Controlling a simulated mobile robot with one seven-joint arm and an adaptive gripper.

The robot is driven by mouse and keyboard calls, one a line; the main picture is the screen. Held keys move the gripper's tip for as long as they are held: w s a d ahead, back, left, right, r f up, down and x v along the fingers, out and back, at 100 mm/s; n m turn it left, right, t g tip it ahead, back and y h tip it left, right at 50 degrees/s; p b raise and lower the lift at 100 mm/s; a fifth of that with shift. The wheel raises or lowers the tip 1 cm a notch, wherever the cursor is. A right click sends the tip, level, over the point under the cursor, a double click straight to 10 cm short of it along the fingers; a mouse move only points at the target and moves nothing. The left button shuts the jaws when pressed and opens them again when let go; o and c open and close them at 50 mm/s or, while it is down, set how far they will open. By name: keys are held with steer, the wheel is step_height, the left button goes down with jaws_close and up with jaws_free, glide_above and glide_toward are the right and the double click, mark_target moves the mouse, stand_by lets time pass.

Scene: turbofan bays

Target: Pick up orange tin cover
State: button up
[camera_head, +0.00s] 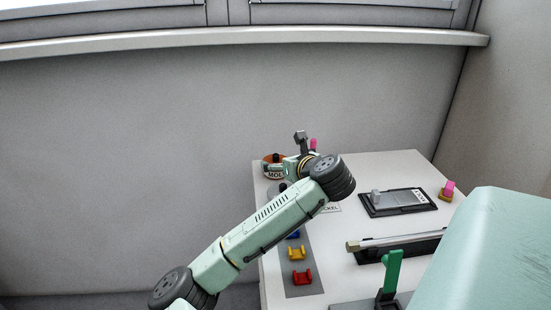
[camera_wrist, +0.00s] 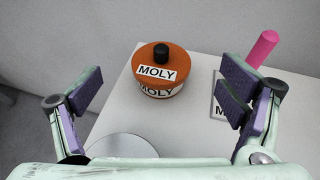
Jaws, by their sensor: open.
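The orange tin cover (camera_wrist: 174,59) has a black knob on top and a white MOLY label. It sits on a round tin (camera_wrist: 161,93), also labelled MOLY, near the table corner in the wrist view. In the head view the cover (camera_head: 269,158) shows at the table's far left, partly behind my arm. My gripper (camera_wrist: 167,95) is open and empty. Its purple-padded fingers stand left and right of the tin in the picture, apart from it.
A pink peg (camera_wrist: 263,48) stands right of the tin, near my right finger. A light round disc (camera_wrist: 121,147) lies nearer the camera. On the white table (camera_head: 345,195) are a black tray (camera_head: 372,209), red and yellow holders (camera_head: 301,278), and a green handle (camera_head: 392,270). A wall stands behind.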

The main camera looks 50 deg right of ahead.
mark_target(277, 155)
steer(key=p+x, duration=0.1)
steer(key=x, duration=0.1)
steer(key=p+x, duration=0.1)
steer(key=x, duration=0.4)
steer(key=shift+d+r+p, duration=0.15)
steer(key=shift+r+p, duration=0.15)
steer(key=shift+p, duration=0.1)
steer(key=shift+w+d+f, duration=0.15)
steer(key=shift+w+f, duration=0.05)
steer(key=shift+w, duration=0.1)
